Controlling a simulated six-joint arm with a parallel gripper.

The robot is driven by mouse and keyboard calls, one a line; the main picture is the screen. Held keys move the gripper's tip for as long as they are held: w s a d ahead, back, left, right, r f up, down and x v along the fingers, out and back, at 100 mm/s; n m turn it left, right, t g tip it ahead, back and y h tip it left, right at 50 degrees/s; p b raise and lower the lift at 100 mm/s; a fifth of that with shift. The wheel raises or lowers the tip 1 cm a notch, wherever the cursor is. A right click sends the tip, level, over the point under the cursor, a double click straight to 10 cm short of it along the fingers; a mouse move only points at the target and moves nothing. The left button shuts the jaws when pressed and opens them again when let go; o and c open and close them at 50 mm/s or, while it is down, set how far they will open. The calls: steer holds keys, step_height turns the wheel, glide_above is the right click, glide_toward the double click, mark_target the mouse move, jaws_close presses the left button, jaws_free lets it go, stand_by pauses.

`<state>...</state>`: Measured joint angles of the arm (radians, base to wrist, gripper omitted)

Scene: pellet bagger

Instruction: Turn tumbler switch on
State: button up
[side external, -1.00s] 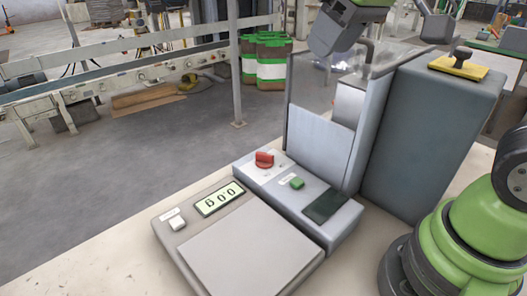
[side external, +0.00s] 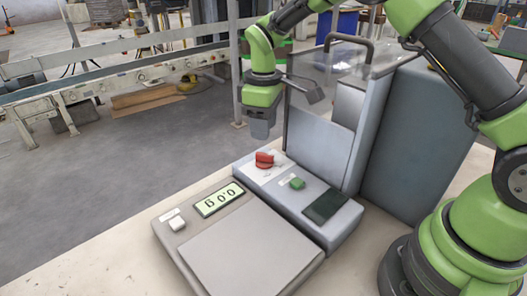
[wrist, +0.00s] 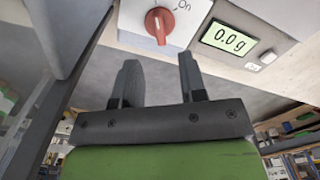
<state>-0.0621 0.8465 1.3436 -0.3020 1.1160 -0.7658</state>
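The tumbler switch is a red rotary knob (side external: 264,160) on the white label of the grey control panel (side external: 318,190). In the wrist view the red knob (wrist: 160,22) is at the top centre, with an "On" label to its upper right. The knob's ridge runs nearly up and down in that view, not toward "On". My gripper (side external: 261,130) hangs behind and above the knob, apart from it, in the side view. In the wrist view my gripper's two dark fingers (wrist: 160,72) are spread with nothing between them.
A green button (side external: 296,183) and a dark pad (side external: 326,207) are on the same panel. A scale (side external: 250,250) with a 0.0 g display (side external: 218,200) stands in front. A tall clear-walled housing (side external: 320,130) rises close to the right of my gripper.

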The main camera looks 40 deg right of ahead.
mark_target(264, 154)
step_height(264, 154, down, 7)
steer(key=shift+f, duration=0.15)
jaws_close()
